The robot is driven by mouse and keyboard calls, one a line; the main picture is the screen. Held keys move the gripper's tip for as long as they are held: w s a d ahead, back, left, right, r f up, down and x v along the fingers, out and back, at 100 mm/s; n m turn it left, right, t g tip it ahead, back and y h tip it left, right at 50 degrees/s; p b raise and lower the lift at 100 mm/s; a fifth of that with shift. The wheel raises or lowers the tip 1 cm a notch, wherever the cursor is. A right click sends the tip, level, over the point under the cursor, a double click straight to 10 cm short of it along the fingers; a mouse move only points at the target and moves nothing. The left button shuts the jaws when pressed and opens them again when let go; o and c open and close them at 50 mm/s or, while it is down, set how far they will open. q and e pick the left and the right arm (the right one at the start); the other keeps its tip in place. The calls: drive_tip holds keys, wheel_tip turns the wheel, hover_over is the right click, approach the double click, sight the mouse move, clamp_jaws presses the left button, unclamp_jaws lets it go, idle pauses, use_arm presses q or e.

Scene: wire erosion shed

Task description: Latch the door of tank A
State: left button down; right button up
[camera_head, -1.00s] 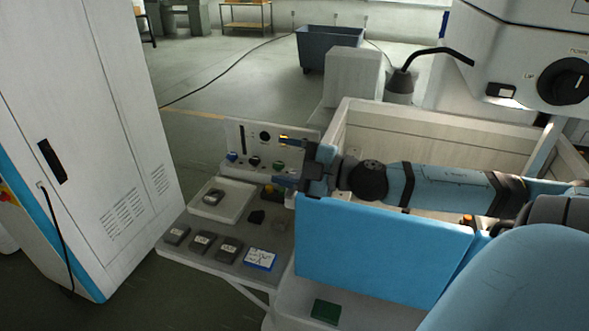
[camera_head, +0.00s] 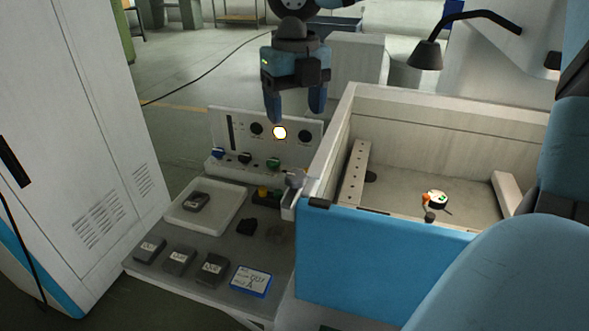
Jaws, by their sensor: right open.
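The tank (camera_head: 440,114) has pale walls and a blue door (camera_head: 385,250) across its front, which stands upright and looks closed. At the door's top left corner is a light grey latch-like part (camera_head: 291,203), beside a dark strip (camera_head: 320,203) on the top edge. I cannot tell whether that part is engaged. My right gripper (camera_head: 296,112) hangs fingers down above the control panel, up and behind the door's left corner. It is open and empty, touching nothing visible. My left gripper is not in view.
The control panel (camera_head: 231,168) has a lit round lamp (camera_head: 279,132) and coloured knobs. The side shelf holds a white tray (camera_head: 238,203), several dark blocks and a blue-edged card (camera_head: 250,281). A white cabinet (camera_head: 95,120) stands left. A small white round part (camera_head: 436,197) lies inside the tank.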

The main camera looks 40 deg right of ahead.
sight(296, 175)
wheel_tip(296, 175, down, 13)
drive_tip(key=shift+s+a+f+p, duration=0.1)
drive_tip(key=shift+s+p, duration=0.05)
drive_tip(key=shift+p, duration=0.7)
drive_tip(key=shift+c, duration=0.3)
drive_tip(key=c, duration=0.9)
